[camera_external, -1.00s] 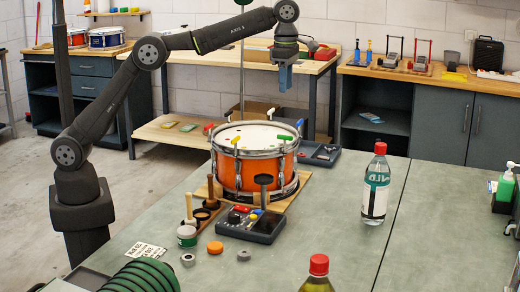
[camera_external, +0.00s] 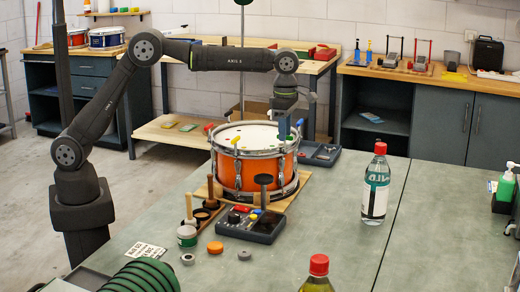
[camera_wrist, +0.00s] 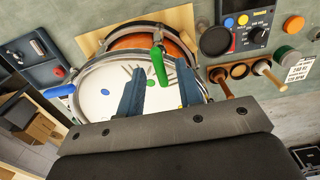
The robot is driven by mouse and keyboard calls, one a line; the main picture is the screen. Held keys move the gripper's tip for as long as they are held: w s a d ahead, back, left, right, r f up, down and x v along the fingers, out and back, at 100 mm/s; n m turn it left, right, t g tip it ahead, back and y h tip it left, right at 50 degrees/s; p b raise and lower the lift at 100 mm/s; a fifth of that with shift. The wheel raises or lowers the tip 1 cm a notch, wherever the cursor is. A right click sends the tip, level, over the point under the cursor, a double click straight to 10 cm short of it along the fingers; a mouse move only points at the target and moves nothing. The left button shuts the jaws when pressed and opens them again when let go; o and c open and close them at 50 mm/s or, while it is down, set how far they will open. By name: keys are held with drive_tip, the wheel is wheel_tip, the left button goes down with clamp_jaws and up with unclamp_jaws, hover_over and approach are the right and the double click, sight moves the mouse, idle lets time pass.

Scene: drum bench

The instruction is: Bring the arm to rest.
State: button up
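My gripper (camera_external: 284,128) is low over the right side of the orange snare drum (camera_external: 232,170), its fingers pointing down. In the wrist view the fingers (camera_wrist: 158,68) are apart. A green handle (camera_wrist: 157,66) at the drum's rim shows between them in the picture; I cannot tell whether they touch it. The white drumhead (camera_wrist: 98,88) lies beneath the fingers. A blue handle (camera_wrist: 60,91) is at the rim to the left; in the external view a yellow handle (camera_external: 236,140) stands at the near rim.
A clear bottle with a red cap (camera_external: 376,185) stands right of the drum. A second tray (camera_external: 322,154) lies behind at the right.

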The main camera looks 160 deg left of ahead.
wheel_tip(320, 180, down, 2)
drive_tip(key=shift+f, duration=0.1)
drive_tip(key=shift+f+m, duration=0.1)
drive_tip(key=shift+m, duration=0.2)
drive_tip(key=m, duration=0.4)
drive_tip(key=shift+m, duration=0.3)
drive_tip(key=m, duration=0.5)
